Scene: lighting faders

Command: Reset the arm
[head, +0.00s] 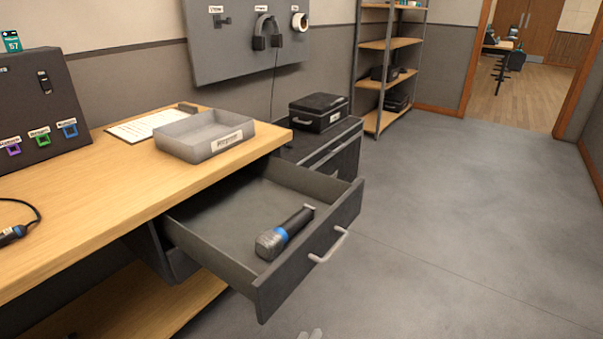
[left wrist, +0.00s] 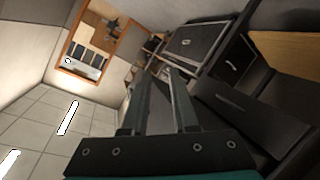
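My left gripper (left wrist: 157,76) shows in the left wrist view with its two fingers apart and nothing between them. The gripper touches nothing that I can see. My right gripper is in neither view. The open grey drawer (head: 315,265) sticks out from under the wooden desk. A microphone (head: 285,233) with a dark grip and a blue band lies inside the drawer.
A grey tray (head: 205,134) with a label stands on the desk (head: 110,185). A dark control box (head: 42,105) with coloured buttons stands at the left. A black case (head: 319,112) sits on a dark cabinet behind the drawer. The floor (head: 450,220) at the right is clear.

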